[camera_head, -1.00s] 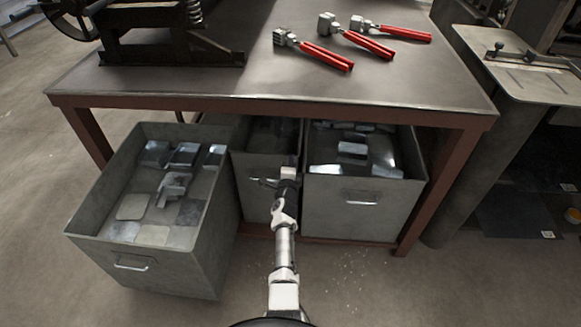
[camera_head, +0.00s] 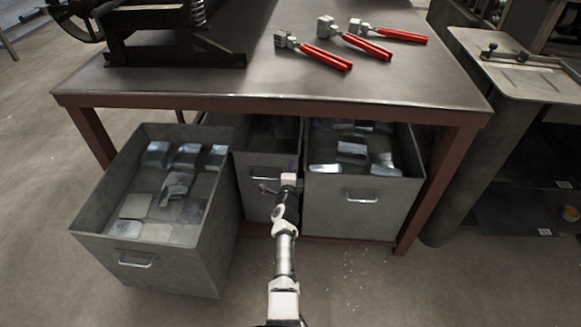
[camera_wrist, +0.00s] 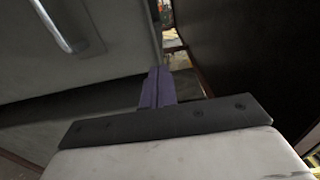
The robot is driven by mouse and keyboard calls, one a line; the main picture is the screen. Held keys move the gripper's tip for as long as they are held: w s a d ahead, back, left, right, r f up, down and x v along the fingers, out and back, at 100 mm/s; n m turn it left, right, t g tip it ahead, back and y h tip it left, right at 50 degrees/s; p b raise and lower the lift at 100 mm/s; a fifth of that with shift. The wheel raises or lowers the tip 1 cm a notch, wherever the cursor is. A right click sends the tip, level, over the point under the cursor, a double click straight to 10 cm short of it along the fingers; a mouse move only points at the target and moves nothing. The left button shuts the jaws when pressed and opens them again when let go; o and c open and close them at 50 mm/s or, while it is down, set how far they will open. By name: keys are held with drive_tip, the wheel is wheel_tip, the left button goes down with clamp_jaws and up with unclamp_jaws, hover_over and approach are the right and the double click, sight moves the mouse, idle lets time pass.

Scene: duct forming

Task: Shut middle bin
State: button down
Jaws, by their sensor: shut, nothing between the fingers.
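The middle bin (camera_head: 258,205) is a grey metal drawer between two other bins under the table.
The left bin (camera_head: 150,272) stands far out and holds metal pieces. The right bin (camera_head: 335,215) also holds metal pieces and is close on my gripper's right. The table (camera_head: 270,88) overhangs the bins, with red-handled tools (camera_head: 325,55) on top. Floor in front is clear.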

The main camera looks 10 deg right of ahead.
drive_tip(key=p+v, duration=0.3)
drive_tip(key=v, duration=0.7)
drive_tip(key=shift+s, duration=0.15)
